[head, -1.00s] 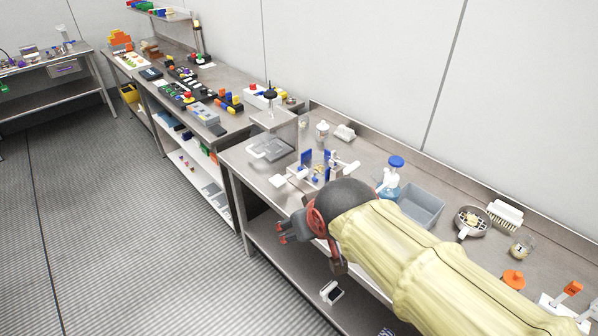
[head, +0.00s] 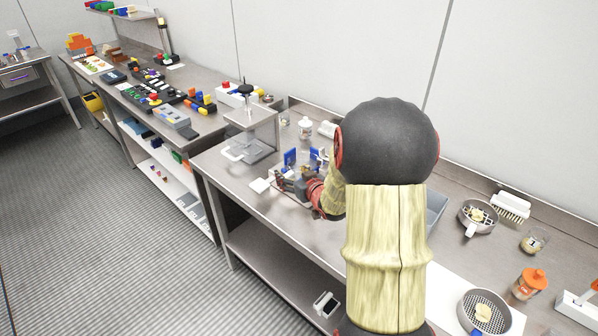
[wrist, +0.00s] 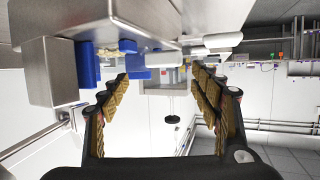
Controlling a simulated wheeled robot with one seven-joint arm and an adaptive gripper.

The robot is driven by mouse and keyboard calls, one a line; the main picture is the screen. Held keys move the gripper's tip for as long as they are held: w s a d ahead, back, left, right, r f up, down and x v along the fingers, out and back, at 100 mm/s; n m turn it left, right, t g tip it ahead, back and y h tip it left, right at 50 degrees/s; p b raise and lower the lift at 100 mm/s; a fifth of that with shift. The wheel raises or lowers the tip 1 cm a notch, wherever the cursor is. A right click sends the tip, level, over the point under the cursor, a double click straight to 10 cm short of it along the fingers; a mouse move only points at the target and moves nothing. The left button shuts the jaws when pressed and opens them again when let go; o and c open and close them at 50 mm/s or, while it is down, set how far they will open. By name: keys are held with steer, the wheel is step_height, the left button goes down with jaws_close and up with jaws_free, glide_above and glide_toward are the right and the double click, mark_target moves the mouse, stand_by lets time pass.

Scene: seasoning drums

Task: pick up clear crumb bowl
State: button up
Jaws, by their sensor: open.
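A small clear container (head: 534,241) with yellowish contents stands at the right of the bench in the head view. It may be the clear crumb bowl, but I cannot tell for sure. My gripper (head: 281,185) is at the left part of the bench, far from that container, beside a fixture with blue blocks (head: 290,158). In the wrist view my gripper (wrist: 160,80) has its fingers spread with nothing clearly held between them. The blue blocks (wrist: 88,65) and a white cylinder (wrist: 222,40) show close by there. My arm hides the middle of the bench.
A grey bin (head: 436,210) is partly behind my arm. Two round sieves (head: 478,217) (head: 484,312), a white brush (head: 511,205) and an orange-lidded jar (head: 530,284) are at right. A clear-panelled stand (head: 250,140) is at the bench's left end.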

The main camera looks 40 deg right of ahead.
mark_target(286, 170)
steer(key=b+x, duration=0.1)
steer(key=x, duration=0.5)
steer(key=shift+b, duration=0.4)
steer(key=shift+c, duration=1.1)
steer(key=c, duration=1)
